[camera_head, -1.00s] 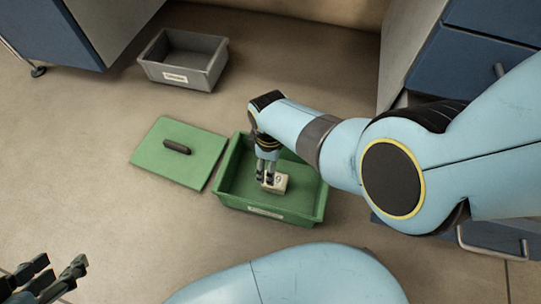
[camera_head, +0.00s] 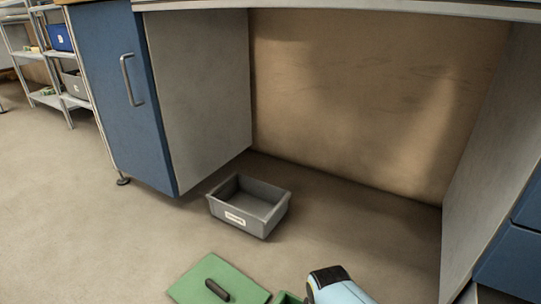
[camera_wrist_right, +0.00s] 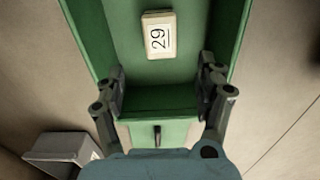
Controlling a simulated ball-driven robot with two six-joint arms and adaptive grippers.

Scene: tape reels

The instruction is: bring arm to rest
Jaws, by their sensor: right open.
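My right gripper (camera_wrist_right: 166,88) is open and empty, its two fingers spread over the green bin (camera_wrist_right: 98,35) in the right wrist view. A cream box (camera_wrist_right: 158,48) marked "29" lies on the bin's floor, beyond the fingertips and apart from them. In the head view only part of my light-blue right arm (camera_head: 338,290) shows at the bottom edge, and its gripper is out of frame. A corner of the green bin (camera_head: 287,298) shows beside it. My left gripper is in neither current view.
The green lid (camera_head: 215,278) with a dark handle lies on the floor left of the bin. An empty grey bin (camera_head: 250,208) stands farther back. A blue cabinet (camera_head: 118,90) is at the left, with a shelf rack (camera_head: 62,55) beyond. Open floor lies at the left.

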